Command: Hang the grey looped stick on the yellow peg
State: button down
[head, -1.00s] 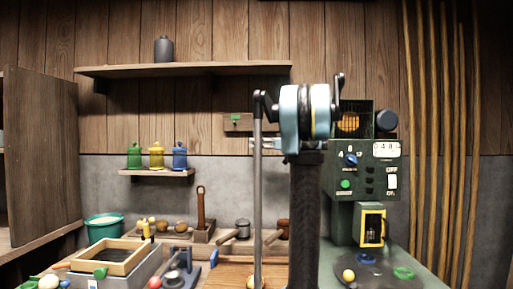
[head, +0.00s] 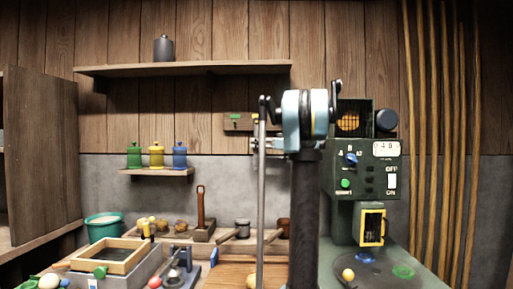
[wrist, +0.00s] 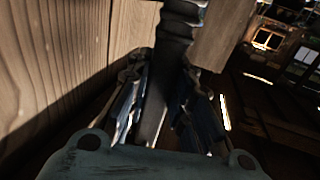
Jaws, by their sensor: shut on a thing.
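In the wrist view my gripper (wrist: 163,78) is shut on a dark grey shaft, which I take to be the grey looped stick (wrist: 178,25). The shaft runs between the two blue-black fingers towards the top of the picture. Its loop cannot be made out. In the head view my arm covers the middle and my gripper is hard to separate from it. A small wooden board (head: 238,123) with a green piece (head: 233,116) is on the wall behind. A yellow peg there is too small or hidden to tell for sure.
A wooden shelf (head: 180,70) juts out above. A small shelf with several coloured jars (head: 157,157) is at the left. A green machine (head: 365,180) stands close at the right. The workbench below is crowded. Wood panelling (wrist: 55,60) is close in the wrist view.

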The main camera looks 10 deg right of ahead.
jog(key=shift+w+d+f, duration=0.1)
jog(key=shift+w+f, duration=0.15)
jog(key=shift+w, duration=0.25)
jog(key=shift+w+d+f, duration=0.1)
jog(key=shift+w+f, duration=0.1)
jog(key=shift+w, duration=0.25)
dwell(0.3)
